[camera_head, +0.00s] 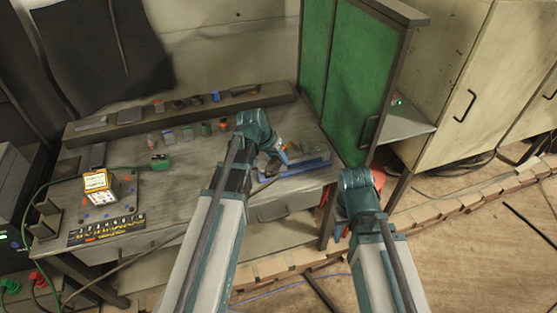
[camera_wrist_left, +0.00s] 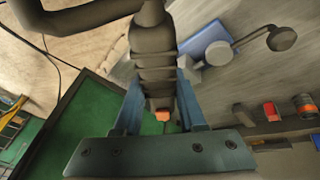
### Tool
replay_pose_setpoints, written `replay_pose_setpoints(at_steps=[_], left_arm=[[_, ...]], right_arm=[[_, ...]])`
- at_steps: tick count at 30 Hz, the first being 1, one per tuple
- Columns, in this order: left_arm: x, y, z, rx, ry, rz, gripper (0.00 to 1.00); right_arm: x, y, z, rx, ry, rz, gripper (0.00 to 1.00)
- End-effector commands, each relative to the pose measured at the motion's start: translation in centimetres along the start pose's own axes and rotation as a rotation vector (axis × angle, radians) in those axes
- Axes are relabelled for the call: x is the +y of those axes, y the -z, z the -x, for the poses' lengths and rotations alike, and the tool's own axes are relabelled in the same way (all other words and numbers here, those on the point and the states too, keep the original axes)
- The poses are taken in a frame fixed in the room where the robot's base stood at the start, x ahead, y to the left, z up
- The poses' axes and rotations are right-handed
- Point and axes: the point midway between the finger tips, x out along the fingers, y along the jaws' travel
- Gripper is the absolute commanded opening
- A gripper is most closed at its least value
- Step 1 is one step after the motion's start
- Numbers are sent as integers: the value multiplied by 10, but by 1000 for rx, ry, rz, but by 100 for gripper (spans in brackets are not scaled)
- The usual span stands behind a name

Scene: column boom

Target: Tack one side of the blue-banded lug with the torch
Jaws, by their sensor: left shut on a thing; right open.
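My left gripper (camera_head: 278,154) is over the right part of the workbench. In the left wrist view its blue fingers (camera_wrist_left: 160,108) are shut on a dark ribbed handle, which I take to be the torch (camera_wrist_left: 153,55); its tip is not clear. My right gripper (camera_head: 341,232) is low by the bench's right front corner, mostly hidden behind its own arm; I see nothing held in it. Several small parts stand in a row on the bench, but I cannot tell which is the blue-banded lug.
A green screen (camera_head: 345,75) stands at the bench's right edge.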

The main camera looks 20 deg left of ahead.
Motion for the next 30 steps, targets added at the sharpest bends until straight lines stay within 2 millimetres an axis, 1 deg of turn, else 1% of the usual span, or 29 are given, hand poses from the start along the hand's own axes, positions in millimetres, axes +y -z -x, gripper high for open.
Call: replay_pose_setpoints(at_steps=[8, 20, 30], left_arm=[[0, 0, -1, 1, 0, 0, 0], [0, 1, -11, 1, 0, 0, 0], [0, 1, -11, 1, 0, 0, 0]], right_arm=[[0, 0, -1, 0, 0, 0, 50], [-1, 1, -10, 0, 0, 0, 50], [-1, 1, -10, 0, 0, 0, 50]])
